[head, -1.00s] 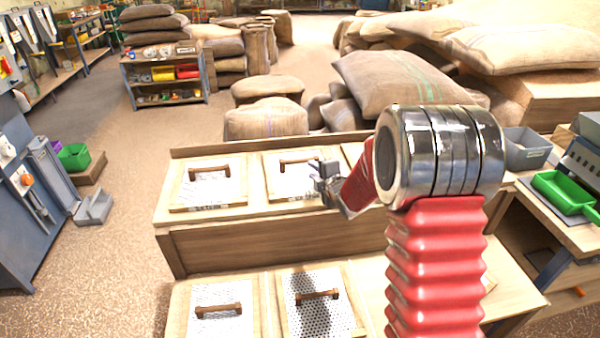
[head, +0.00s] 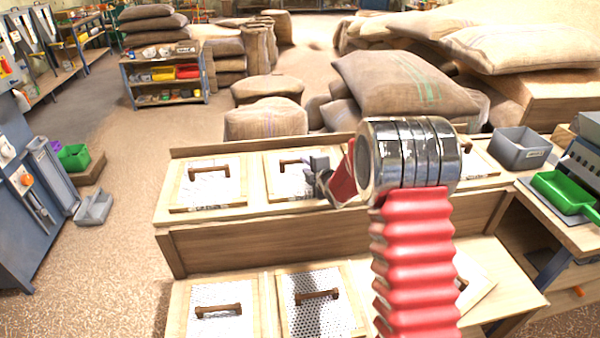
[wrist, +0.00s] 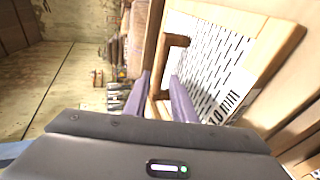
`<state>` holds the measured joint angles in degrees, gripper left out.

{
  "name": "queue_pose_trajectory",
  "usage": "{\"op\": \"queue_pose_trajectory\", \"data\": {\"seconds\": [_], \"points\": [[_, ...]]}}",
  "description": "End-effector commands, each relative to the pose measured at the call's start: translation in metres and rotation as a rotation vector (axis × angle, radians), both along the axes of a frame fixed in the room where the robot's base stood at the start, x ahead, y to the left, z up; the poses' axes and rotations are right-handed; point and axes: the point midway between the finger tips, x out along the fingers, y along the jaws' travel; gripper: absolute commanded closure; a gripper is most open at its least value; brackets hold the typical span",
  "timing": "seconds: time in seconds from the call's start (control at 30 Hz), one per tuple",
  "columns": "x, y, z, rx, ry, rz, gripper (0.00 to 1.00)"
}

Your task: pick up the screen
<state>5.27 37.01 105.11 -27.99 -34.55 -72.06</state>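Several wood-framed screens with brown bar handles lie on two wooden benches. In the head view my gripper (head: 318,178) is at the right part of the middle screen (head: 283,188) of the back bench, near its handle (head: 290,162). In the wrist view this slotted screen (wrist: 207,60) has a printed label on its edge. My arm hides the screens farther right.
Another back-row screen (head: 208,186) lies to the left, and two front-row screens (head: 218,295) (head: 312,313) lie nearer me. Sacks (head: 400,85) are piled behind the bench. A grey bin (head: 519,150) and green tray (head: 562,190) stand at right.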

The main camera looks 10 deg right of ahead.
Motion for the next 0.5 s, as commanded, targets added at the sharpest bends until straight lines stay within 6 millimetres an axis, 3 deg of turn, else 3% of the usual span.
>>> {"op": "queue_pose_trajectory", "data": {"seconds": [0.2, 0.5], "points": [[0.018, 0.004, -0.008, 0.000, 0.001, 0.001, 0.76], [0.020, 0.005, -0.008, -0.001, 0.000, 0.001, 0.76]]}}
